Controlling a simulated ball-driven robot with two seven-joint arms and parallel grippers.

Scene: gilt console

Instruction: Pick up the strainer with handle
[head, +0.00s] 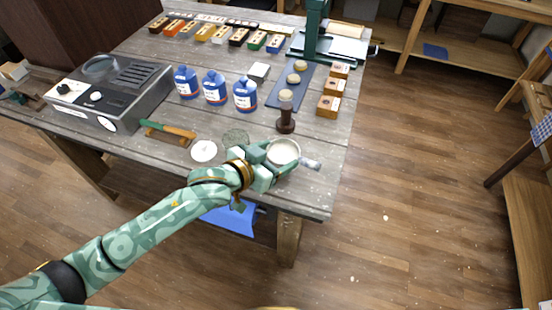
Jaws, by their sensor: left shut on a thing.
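The strainer with handle (284,151) is a round, pale-bowled piece near the front right of the grey wooden table (325,195). A short light handle (310,164) sticks out from it to the right. My left gripper (277,164) is shut on the strainer at its near left side, and its fingers hide part of the rim. I cannot tell whether the strainer touches the table or hangs just above it. My right gripper is not in view.
A grey mesh disc (236,137) and a white disc (204,151) lie left of the gripper. A dark brown turned tool (286,121) stands just behind the strainer. Several blue bottles (215,89) stand further back. The table's front right corner is clear.

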